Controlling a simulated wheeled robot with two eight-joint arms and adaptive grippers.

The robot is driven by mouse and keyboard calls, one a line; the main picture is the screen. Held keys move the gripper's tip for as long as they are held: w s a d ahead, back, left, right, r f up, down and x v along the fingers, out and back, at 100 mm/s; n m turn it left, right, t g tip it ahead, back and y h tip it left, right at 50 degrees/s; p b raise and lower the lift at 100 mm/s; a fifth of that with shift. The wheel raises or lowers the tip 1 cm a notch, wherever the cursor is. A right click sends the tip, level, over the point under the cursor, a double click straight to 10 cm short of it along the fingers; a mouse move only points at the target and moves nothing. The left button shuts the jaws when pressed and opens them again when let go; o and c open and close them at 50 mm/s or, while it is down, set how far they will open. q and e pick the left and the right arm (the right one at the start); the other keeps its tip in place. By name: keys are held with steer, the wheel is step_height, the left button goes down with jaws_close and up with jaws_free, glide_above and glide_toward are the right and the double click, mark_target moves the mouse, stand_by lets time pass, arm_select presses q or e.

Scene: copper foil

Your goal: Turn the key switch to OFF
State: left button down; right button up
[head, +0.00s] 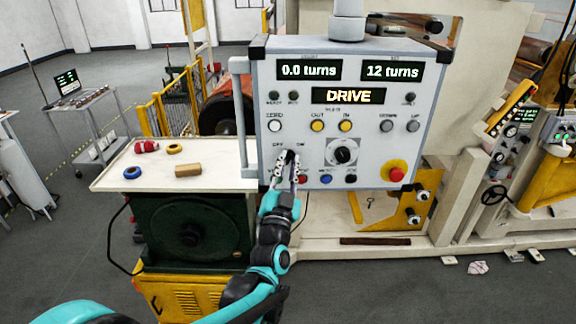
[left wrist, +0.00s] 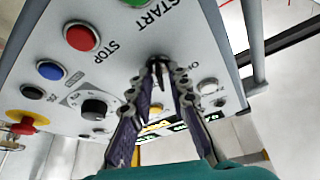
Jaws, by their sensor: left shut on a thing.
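The key switch (head: 290,153) is at the lower left of the grey control panel (head: 290,82), between the OFF and ON labels. It is dark and mostly covered by my fingers, so I cannot tell which way it points. My left gripper (head: 288,160) reaches up from below and is shut on the key switch. In the left wrist view the two fingertips (left wrist: 160,68) meet at the dark key switch (left wrist: 157,58), close to the panel face. My right gripper is in neither view.
The panel displays read "0.0 turns", "12 turns" and "DRIVE" (head: 348,96). A black dial (head: 342,152) and a red emergency button (head: 396,172) are to the right. Small buttons sit close below and beside my fingers. A white bench (head: 215,155) with tape rolls stands at left.

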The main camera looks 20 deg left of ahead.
arm_select(q)
steer(key=n, duration=0.1)
steer(key=n+y+b, duration=0.1)
steer(key=n, duration=0.1)
steer(key=shift+d+f+n, duration=0.1)
steer(key=shift+f+n, duration=0.05)
steer(key=shift+n, duration=0.15)
steer(key=shift+d+r+n+g+y+b, duration=0.15)
steer(key=shift+n+g+y, duration=0.3)
steer(key=shift+n+y, duration=1.1)
steer(key=shift+a+n+g+y+b, duration=0.15)
steer(key=shift+n+g+y, duration=0.4)
steer(key=shift+n, duration=1.9)
steer(key=shift+d+r+n+g+y+b, duration=0.15)
steer(key=shift+n+g+y, duration=0.15)
steer(key=shift+n+y, duration=1.3)
steer(key=shift+w+f+n+h, duration=0.1)
steer(key=shift+n+h, duration=0.4)
steer(key=shift+n, duration=0.1)
steer(key=c, duration=1.7)
jaws_free()
steer(key=shift+c, duration=0.2)
